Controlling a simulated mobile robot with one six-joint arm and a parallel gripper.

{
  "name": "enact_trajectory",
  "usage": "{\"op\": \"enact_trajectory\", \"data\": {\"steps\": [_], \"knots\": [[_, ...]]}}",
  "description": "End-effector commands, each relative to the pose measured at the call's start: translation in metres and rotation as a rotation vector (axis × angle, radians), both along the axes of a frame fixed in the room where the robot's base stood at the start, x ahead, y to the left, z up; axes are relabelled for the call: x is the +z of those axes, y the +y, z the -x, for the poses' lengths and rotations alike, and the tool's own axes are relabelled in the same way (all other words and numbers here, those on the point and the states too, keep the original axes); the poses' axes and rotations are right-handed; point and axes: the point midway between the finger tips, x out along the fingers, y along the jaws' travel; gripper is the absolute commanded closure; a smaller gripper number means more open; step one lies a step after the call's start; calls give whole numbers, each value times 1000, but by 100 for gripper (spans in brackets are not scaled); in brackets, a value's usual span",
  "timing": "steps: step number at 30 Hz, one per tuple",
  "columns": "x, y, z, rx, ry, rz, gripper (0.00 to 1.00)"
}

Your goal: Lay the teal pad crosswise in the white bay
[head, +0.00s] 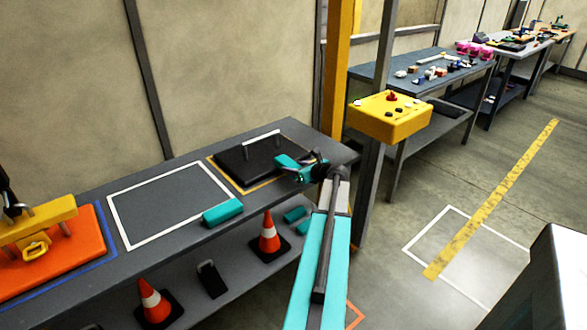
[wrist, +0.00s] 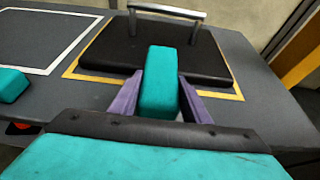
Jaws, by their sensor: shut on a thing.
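My gripper (head: 302,170) is shut on a teal pad (wrist: 159,80), with purple fingers on both its sides in the wrist view. The held pad (head: 287,163) points toward the black plate in the yellow-outlined bay; whether it touches the plate I cannot tell. The white bay (head: 165,205) is a white-outlined rectangle on the grey bench, left of my gripper. A second teal pad (head: 222,212) lies across the near right part of its outline; it also shows at the left of the wrist view (wrist: 12,84). The rest of the white bay is bare.
The black plate (head: 243,165) with a raised metal handle fills the yellow-outlined bay. An orange plate (head: 60,262) with a yellow piece sits in a blue-outlined bay at the left. Cones (head: 268,238) and teal blocks (head: 295,214) stand on the lower shelf. A yellow post (head: 340,70) rises behind the bench's right end.

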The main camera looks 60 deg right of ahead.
Motion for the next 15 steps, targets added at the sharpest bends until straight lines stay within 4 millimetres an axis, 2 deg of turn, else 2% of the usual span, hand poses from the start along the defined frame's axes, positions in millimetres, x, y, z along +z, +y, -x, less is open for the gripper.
{"op": "enact_trajectory", "data": {"steps": [15], "knots": [[-5, 0, 0, 0, 0, 1, 79]]}}
